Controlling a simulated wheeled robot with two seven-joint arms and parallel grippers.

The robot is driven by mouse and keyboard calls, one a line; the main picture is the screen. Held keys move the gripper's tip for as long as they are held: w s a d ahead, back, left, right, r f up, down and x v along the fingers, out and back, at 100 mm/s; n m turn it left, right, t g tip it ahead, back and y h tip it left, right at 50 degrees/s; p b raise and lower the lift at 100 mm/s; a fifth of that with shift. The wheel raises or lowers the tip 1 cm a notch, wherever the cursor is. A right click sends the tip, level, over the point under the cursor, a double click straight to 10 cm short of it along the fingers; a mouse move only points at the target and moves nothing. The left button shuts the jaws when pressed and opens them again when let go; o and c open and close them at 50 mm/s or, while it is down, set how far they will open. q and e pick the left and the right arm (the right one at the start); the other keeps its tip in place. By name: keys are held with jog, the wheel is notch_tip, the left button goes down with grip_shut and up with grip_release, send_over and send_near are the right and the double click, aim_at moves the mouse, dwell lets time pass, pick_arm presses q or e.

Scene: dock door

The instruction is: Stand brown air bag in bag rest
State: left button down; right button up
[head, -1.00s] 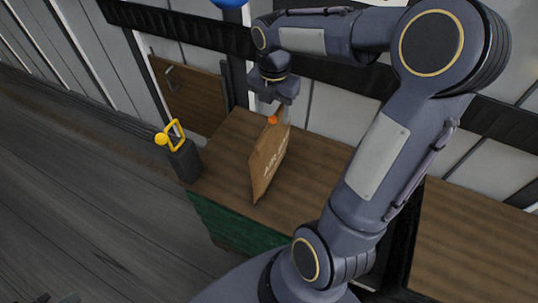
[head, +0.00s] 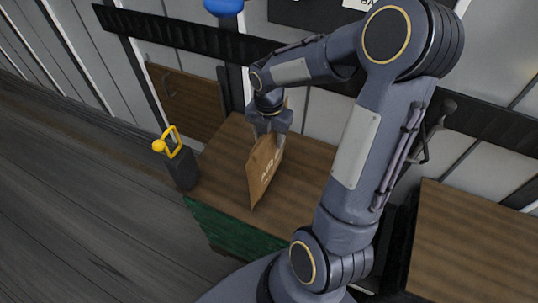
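The brown air bag (head: 263,174) stands upright, slightly tilted, on the wooden top of a bench (head: 222,160), with pale lettering on its face. My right gripper (head: 268,132) points down at the bag's top edge, with its fingers around the upper end. The fingers hide the bag's orange cap, and I cannot tell whether they press on it. I cannot make out a bag rest in this view. My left gripper is not in view.
A dark container with a yellow handle (head: 181,168) stands left of the bench. A second wooden top (head: 475,245) is at the right. A black rail (head: 170,27) runs along the wall behind. My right arm covers the middle right. The floor at left is clear.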

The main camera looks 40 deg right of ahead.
grip_shut()
jog(key=shift+r, duration=0.15)
